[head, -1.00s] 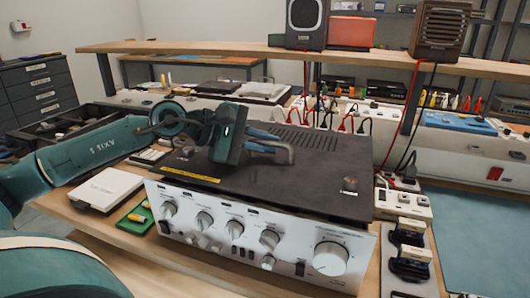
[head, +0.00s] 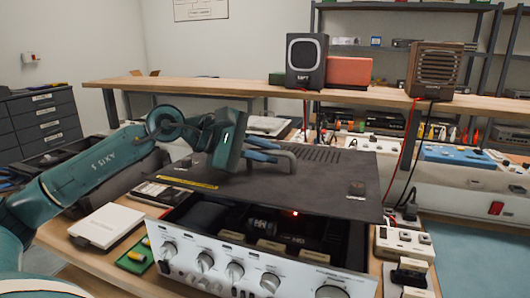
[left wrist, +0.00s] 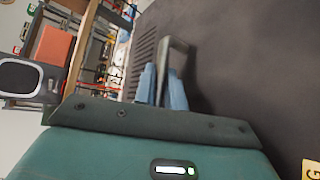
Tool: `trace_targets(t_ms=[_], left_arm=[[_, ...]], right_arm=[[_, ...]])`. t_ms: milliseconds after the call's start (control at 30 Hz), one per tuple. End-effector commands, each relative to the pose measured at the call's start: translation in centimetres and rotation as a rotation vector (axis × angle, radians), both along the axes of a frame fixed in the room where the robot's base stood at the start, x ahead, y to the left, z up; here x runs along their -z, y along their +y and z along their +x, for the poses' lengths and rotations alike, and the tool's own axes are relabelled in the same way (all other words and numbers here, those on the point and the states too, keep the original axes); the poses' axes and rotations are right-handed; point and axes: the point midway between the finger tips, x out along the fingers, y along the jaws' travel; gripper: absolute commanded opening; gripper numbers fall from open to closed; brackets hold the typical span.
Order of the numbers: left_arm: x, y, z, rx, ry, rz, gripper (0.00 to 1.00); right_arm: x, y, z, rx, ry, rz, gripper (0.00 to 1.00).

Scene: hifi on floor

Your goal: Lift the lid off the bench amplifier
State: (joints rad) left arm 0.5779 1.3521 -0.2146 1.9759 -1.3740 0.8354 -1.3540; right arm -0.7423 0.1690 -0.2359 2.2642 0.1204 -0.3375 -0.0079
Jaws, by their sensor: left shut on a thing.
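The bench amplifier (head: 235,262) stands on the wooden bench, its silver front panel with several knobs facing me. Its dark lid (head: 318,183) is raised above the body, and the inside shows through the gap at the front, with a small red light. My left gripper (head: 278,156) is shut on the lid's handle (head: 290,162), its blue fingers around the bar. The left wrist view shows the fingers (left wrist: 162,88) on the handle, with the lid (left wrist: 235,60) beyond. Whether the lid's rear edge is clear of the body is hidden. My right gripper is not in view.
A white box (head: 106,225) and a green board (head: 134,256) lie left of the amplifier. A power strip (head: 404,243) with black plugs stands close on the right. A raised shelf (head: 200,86) behind carries speakers (head: 306,60). A blue-green mat (head: 480,255) at right is clear.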

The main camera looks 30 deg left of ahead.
Motion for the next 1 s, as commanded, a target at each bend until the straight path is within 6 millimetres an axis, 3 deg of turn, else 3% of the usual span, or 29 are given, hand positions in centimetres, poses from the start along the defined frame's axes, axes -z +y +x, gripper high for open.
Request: trace_targets(t_ms=[367, 1000], left_arm=[[-0.5, 0.0, 0.0, -0.001, -0.008, -0.002, 0.00], [-4.2, 0.0, 0.0, -0.001, -0.008, -0.002, 0.00]], right_arm=[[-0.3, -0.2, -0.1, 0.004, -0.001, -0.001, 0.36], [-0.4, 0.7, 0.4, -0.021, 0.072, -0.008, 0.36]])
